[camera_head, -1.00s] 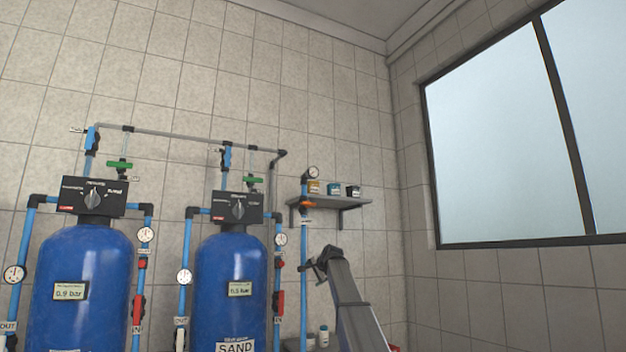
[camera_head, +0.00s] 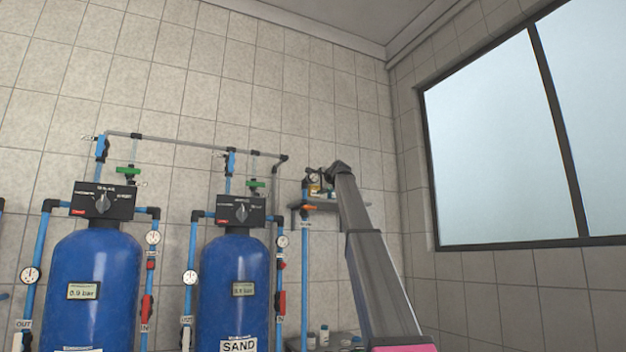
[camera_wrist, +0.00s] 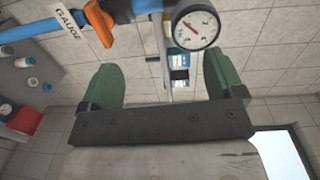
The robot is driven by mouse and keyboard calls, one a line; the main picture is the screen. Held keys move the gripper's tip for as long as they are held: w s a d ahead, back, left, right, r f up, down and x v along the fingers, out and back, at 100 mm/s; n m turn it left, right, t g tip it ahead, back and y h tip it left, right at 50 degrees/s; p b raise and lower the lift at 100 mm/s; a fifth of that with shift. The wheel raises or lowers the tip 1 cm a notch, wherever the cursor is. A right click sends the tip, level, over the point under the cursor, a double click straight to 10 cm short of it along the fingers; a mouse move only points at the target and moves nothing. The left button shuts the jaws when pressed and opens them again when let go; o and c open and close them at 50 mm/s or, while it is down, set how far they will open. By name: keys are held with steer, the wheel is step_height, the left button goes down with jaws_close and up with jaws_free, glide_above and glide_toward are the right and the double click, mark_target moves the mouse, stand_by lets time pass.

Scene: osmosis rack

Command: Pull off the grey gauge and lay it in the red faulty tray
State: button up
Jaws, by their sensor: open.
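The gauge (camera_wrist: 196,27), with a white dial, red needle and dark rim, is at the top of the wrist view, at the end of a blue pipe (camera_wrist: 150,6) with an orange valve handle (camera_wrist: 96,22). A "GAUGE" label (camera_wrist: 67,26) hangs beside it. The gauge also shows small in the head view (camera_head: 312,177). My gripper (camera_wrist: 160,82) is open and empty, its green fingers spread below the gauge and apart from it. In the head view my gripper (camera_head: 326,172) is close to the gauge. A red box-like thing (camera_wrist: 27,120) at the left may be the faulty tray.
A wall shelf (camera_head: 325,205) with small jars is right behind the gauge pipe. Blue tanks (camera_head: 95,285) with pipes and other gauges stand to the left. Bottles (camera_wrist: 30,82) stand near the red thing. The wall by the window (camera_head: 500,130) is clear.

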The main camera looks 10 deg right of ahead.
mark_target(314, 177)
steer(key=r, duration=0.2)
steer(key=s+r, duration=0.1)
steer(key=r, duration=0.1)
steer(key=shift+s+d, duration=0.1)
steer(key=shift+s, duration=0.05)
steer(key=shift+x, duration=4.5)
steer(key=shift+r, duration=0.15)
steer(key=c, duration=1.2)
steer(key=shift+s, duration=0.15)
